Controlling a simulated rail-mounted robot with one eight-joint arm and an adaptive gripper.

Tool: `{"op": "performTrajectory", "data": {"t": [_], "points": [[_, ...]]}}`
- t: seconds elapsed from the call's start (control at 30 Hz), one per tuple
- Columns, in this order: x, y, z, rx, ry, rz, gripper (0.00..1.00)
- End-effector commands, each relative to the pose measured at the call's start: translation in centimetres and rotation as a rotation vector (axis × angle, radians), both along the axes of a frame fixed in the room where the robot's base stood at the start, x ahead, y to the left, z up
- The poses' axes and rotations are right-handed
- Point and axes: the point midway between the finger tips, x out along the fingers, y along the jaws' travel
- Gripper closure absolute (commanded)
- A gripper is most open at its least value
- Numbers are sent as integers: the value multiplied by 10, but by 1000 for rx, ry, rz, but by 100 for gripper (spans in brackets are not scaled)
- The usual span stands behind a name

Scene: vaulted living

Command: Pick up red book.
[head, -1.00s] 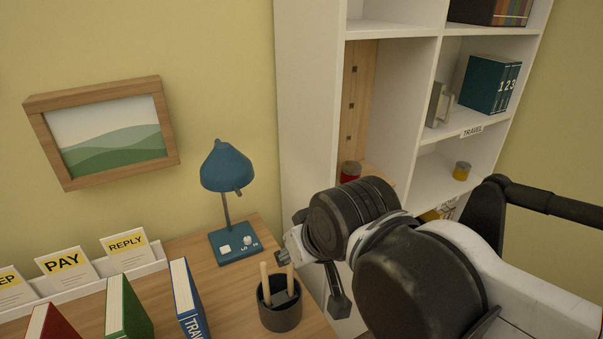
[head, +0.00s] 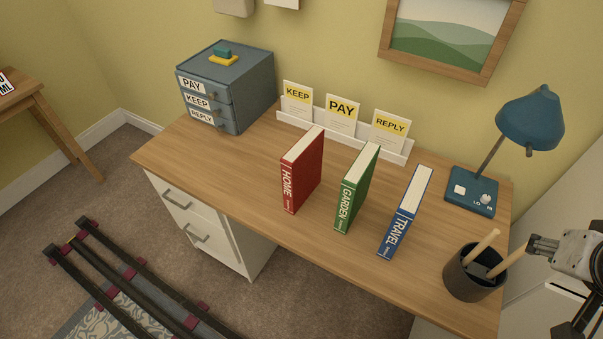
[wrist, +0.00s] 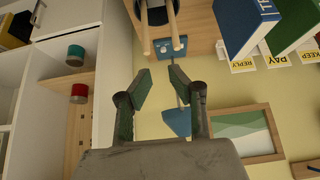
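The red book (head: 304,172), marked HOME, stands upright on the wooden desk (head: 240,190), left of the green GARDEN book (head: 357,190) and the blue TRAVEL book (head: 405,215). My gripper (head: 540,246) is only partly in view at the right edge of the head view, beside the pen cup and well to the right of the red book. In the wrist view my gripper (wrist: 161,74) has its two fingers apart with nothing between them. The blue and green books show at the top right there; I cannot make out the red book in it.
The pen cup (head: 472,275) with wooden sticks stands at the desk's right end, near the blue lamp (head: 472,190). A white card holder (head: 345,140) stands behind the books. A grey drawer box (head: 245,90) is at the back left. Desk between box and red book is clear.

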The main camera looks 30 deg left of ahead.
Motion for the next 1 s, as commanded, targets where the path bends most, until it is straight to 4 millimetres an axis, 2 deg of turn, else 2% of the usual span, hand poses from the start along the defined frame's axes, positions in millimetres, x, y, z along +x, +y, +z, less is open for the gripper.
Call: {"op": "performTrajectory", "data": {"t": [0.33,0.5,0.6,0.87,1.0], "points": [[0,0,0,0,0,0,81],[0,0,0,0,0,0,58],[0,0,0,0,0,0,48],[1,1,-1,-12,2,13,48],[9,7,-13,-133,19,141,48]]}}
